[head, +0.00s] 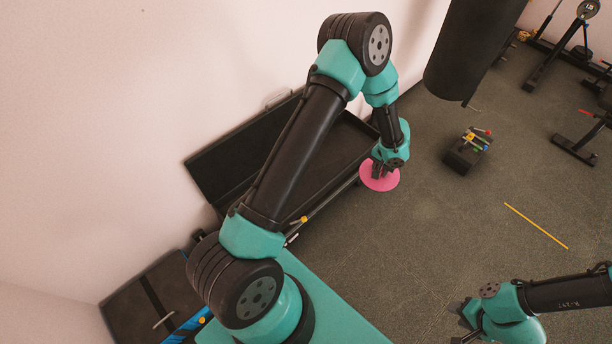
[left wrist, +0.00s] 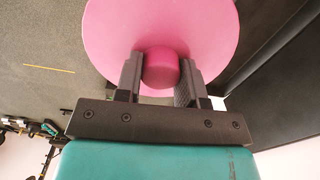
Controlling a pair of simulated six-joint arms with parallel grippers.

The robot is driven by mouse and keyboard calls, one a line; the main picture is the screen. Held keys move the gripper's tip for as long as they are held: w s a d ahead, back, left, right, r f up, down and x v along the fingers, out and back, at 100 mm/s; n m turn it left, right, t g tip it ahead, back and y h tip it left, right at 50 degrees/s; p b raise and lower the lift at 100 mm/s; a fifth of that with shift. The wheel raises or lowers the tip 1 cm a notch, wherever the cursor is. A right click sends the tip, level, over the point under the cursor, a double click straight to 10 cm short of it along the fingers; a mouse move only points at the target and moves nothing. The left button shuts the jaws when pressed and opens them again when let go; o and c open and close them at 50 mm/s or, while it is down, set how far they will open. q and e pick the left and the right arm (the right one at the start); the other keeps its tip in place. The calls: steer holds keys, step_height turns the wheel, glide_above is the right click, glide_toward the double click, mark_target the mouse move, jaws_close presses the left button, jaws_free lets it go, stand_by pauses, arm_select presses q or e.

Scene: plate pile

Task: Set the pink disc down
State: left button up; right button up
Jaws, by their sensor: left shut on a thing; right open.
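The pink disc (head: 381,183) is a flat round plate with a raised round knob, seen close up in the left wrist view (left wrist: 205,28). My left gripper (left wrist: 160,70) is shut on the knob, one finger on each side. In the head view my left gripper (head: 380,172) is over the disc, beside the right end of a long dark open box. I cannot tell whether the disc touches anything below it. My right gripper (head: 462,325) is at the bottom right, open and apart from the disc.
The dark open box (head: 240,150) stands along the wall behind my left arm. A small black block with coloured handles (head: 466,153) stands on the floor to the right. A black hanging cylinder (head: 470,45) is at the top. A yellow line (head: 537,226) marks otherwise clear floor.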

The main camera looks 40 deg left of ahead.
arm_select(q)
steer(key=s+a+f, duration=0.3)
steer(key=a+f, duration=0.5)
steer(key=a, duration=0.3)
steer(key=s+a+f, duration=0.4)
steer(key=a+f, duration=0.5)
steer(key=a, duration=0.3)
steer(key=s+a+f, duration=0.4)
steer(key=a+f, duration=0.4)
steer(key=a, duration=0.3)
steer(key=shift+a+f+n, duration=0.3)
steer(key=shift+a+n, duration=0.1)
steer(key=shift+f, duration=2.95)
steer(key=shift+f, duration=2.05)
steer(key=shift+f, duration=0.1)
